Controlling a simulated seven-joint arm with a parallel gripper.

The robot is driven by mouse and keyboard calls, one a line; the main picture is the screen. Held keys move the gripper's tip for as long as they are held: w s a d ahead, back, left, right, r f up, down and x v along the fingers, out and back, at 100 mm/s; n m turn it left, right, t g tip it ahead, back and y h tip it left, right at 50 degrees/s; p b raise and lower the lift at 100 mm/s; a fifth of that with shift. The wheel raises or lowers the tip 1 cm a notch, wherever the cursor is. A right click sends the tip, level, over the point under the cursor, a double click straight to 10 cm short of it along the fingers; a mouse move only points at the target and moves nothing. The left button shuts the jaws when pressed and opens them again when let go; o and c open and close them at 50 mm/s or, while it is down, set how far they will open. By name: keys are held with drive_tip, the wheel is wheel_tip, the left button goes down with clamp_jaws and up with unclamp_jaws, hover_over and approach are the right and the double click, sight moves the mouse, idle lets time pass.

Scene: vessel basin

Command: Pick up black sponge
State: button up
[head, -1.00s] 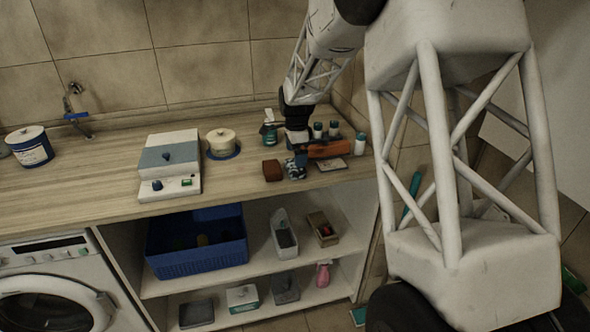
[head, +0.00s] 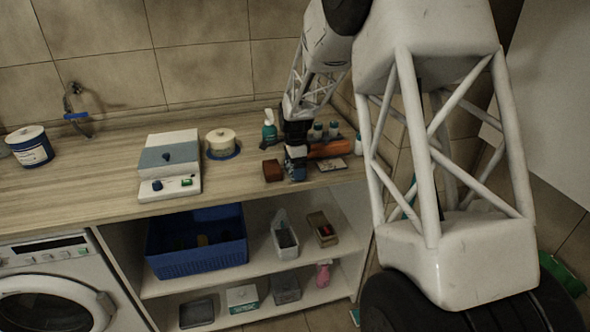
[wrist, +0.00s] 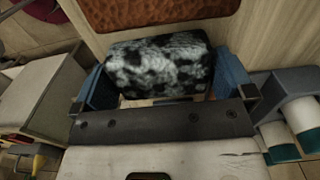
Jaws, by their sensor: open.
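The black sponge (wrist: 158,66), a block mottled black and pale grey, lies between the two blue fingers of my gripper (head: 296,172) in the wrist view. The fingers stand apart, one at each end of the sponge. Whether either finger touches it I cannot tell. In the head view my gripper is low at the front right of the counter and hides most or all of the sponge.
A red-brown block (head: 272,170) lies just left of my gripper on the counter (head: 100,190). The counter's front edge is near.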

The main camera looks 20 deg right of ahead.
drive_tip(key=c, duration=0.6)
drive_tip(key=shift+r, duration=0.1)
drive_tip(key=shift+r, duration=0.9)
drive_tip(key=shift+s+r, duration=0.25)
drive_tip(key=shift+r, duration=0.55)
drive_tip(key=s, duration=0.5)
drive_tip(key=s+r, duration=0.1)
drive_tip(key=s, duration=0.4)
drive_tip(key=s+a, duration=0.1)
drive_tip(key=s, duration=0.4)
drive_tip(key=shift+s+a+r, duration=0.1)
drive_tip(key=shift+s+r, duration=0.1)
